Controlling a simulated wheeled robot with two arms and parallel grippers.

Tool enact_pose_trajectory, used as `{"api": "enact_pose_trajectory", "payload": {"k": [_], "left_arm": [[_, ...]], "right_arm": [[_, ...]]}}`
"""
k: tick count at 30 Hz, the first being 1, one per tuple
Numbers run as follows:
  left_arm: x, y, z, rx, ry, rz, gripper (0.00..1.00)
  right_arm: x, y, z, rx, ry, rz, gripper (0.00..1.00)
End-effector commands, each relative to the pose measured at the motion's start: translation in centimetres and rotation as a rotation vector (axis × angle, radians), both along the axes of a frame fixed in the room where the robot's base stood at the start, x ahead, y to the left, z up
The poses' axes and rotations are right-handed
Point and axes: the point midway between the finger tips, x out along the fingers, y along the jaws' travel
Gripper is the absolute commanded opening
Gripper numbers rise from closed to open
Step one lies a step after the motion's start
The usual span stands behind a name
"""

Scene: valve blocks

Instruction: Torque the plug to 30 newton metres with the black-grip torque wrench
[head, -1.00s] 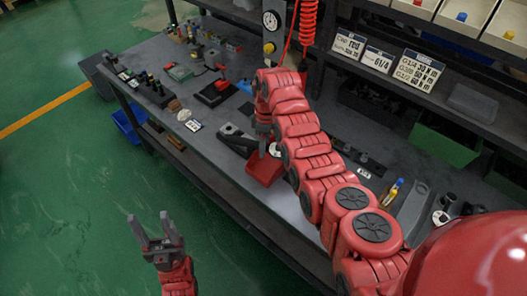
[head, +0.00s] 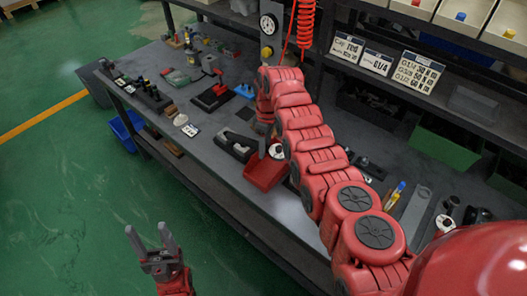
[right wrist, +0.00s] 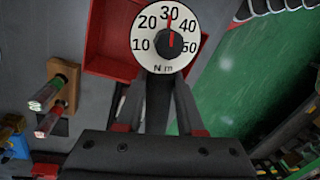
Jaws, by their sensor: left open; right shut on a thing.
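My right gripper (right wrist: 160,92) is shut on the black grip of the torque wrench in the right wrist view. The wrench's round white dial (right wrist: 150,58) is marked in N m, from 10 to 50. Its red needle points up, close to the 30 mark. In the head view the dial (head: 277,151) shows just beside my right gripper (head: 263,128), over the bench. A dark block (head: 236,147) sits on the bench left of it. I cannot make out the plug or the wrench's head. My left gripper (head: 153,240) is open and empty, over the green floor.
A red tray (head: 266,174) lies right below my right gripper; it also shows in the right wrist view (right wrist: 100,62). A red-handled tool (head: 213,92) and several small items stand further left. Shelves with bins and torque cards (head: 416,72) rise behind.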

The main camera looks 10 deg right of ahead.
Motion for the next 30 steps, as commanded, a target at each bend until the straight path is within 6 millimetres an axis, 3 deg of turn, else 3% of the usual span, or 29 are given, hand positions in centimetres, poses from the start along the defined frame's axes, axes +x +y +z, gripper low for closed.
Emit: {"api": "enact_pose_trajectory", "payload": {"k": [12, 22, 30], "left_arm": [[0.0, 0.0, -1.5, 0.000, 0.000, 0.000, 0.58], [0.0, 0.0, -1.3, 0.000, 0.000, 0.000, 0.58], [0.0, 0.0, 0.0, 0.000, 0.000, 0.000, 0.58]], "right_arm": [[0.8, -0.4, 0.1, 0.000, -0.004, -0.053, 0.00], [0.7, -0.4, 0.2, 0.001, -0.004, -0.050, 0.00], [0.0, 0.2, 0.3, 0.001, -0.006, 0.013, 0.00]]}}
